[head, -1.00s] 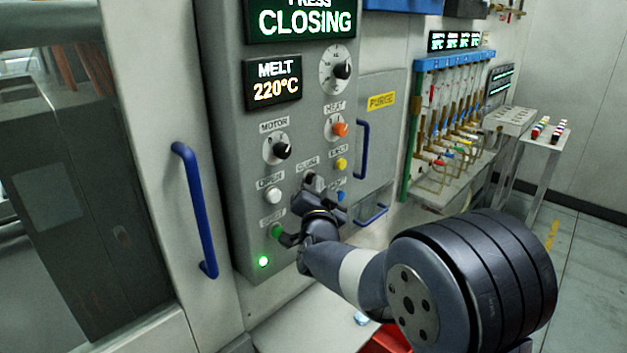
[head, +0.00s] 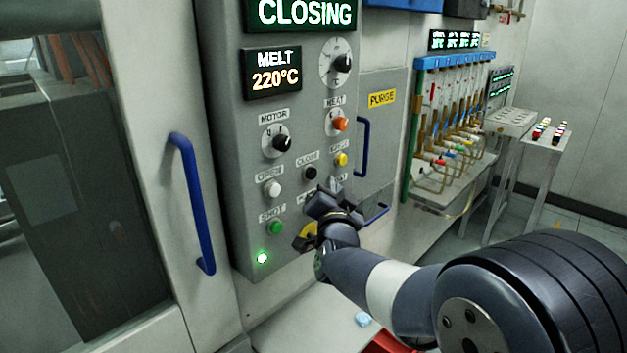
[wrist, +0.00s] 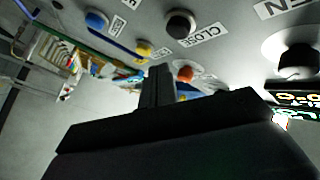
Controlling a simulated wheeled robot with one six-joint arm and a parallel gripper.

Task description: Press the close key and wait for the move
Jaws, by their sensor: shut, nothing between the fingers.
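The control panel (head: 235,130) stands in front of me, with the black close key (head: 310,173) under its CLOSE label. The close key also shows in the wrist view (wrist: 181,23), clear of my fingers. The display (head: 305,12) at the top reads CLOSING. My gripper (head: 328,200) is shut and empty, below and slightly right of the close key, apart from it. It hides part of the lower panel. In the wrist view its dark fingers (wrist: 157,85) fill the lower middle.
Around the close key sit the white open key (head: 273,188), green shot key (head: 275,227) and yellow eject key (head: 341,159). A blue door handle (head: 194,203) is at the left. Blue handles (head: 362,147) stick out at the right. A rack of tubes (head: 455,110) stands further right.

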